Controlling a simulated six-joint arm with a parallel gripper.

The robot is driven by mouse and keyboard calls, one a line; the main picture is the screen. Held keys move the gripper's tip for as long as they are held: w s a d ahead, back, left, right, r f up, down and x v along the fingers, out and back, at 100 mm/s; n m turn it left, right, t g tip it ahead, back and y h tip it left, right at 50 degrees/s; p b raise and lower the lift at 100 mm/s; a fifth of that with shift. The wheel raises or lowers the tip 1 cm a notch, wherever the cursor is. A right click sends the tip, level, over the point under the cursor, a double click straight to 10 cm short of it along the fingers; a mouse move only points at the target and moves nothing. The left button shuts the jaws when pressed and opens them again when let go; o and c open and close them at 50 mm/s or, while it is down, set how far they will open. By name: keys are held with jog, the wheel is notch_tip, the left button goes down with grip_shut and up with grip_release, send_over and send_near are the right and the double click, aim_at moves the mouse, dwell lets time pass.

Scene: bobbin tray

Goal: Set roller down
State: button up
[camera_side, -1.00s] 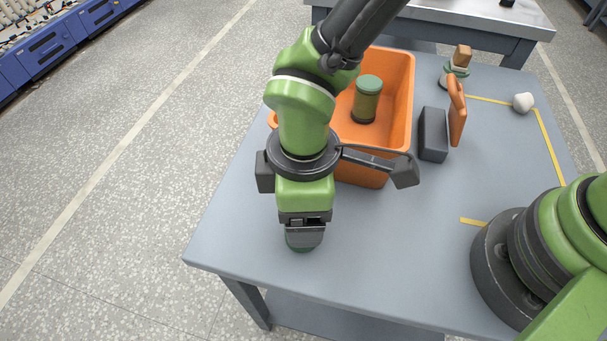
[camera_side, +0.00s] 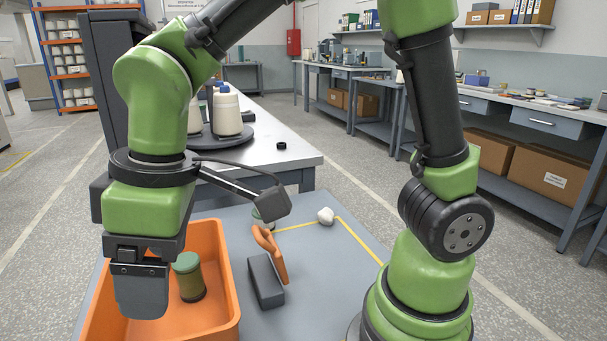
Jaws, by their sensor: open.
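The roller is most likely the upright cylinder (camera_side: 188,277) with a green top and a dark lower rim, standing in the orange bin (camera_side: 228,290). The bin's near end is cut off by the picture's lower edge. My gripper (camera_side: 142,308) points down with its jaws open, just left of the cylinder in the picture and apart from it. It overlaps the bin's interior. I cannot tell whether it is over the bin or in front of it. The near grey finger hides the space between the jaws.
A dark grey block (camera_side: 266,281) and an orange-handled piece (camera_side: 271,252) stand right of the bin. A white lump (camera_side: 326,215) lies near yellow tape on the grey table (camera_side: 310,285). A small object (camera_side: 262,220) is partly hidden behind my wrist.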

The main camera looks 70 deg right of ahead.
jog(key=s+d+r+m+t, duration=0.2)
jog(key=s+d+r+m, duration=0.2)
jog(key=d, duration=0.3)
jog(key=s+d+r+m+t, duration=0.3)
jog(key=s+d+r+m, duration=0.1)
jog(key=s+d+m, duration=0.2)
jog(key=shift+d+m+t, duration=0.3)
jog(key=shift+d+m, duration=0.05)
jog(key=shift+m, duration=0.15)
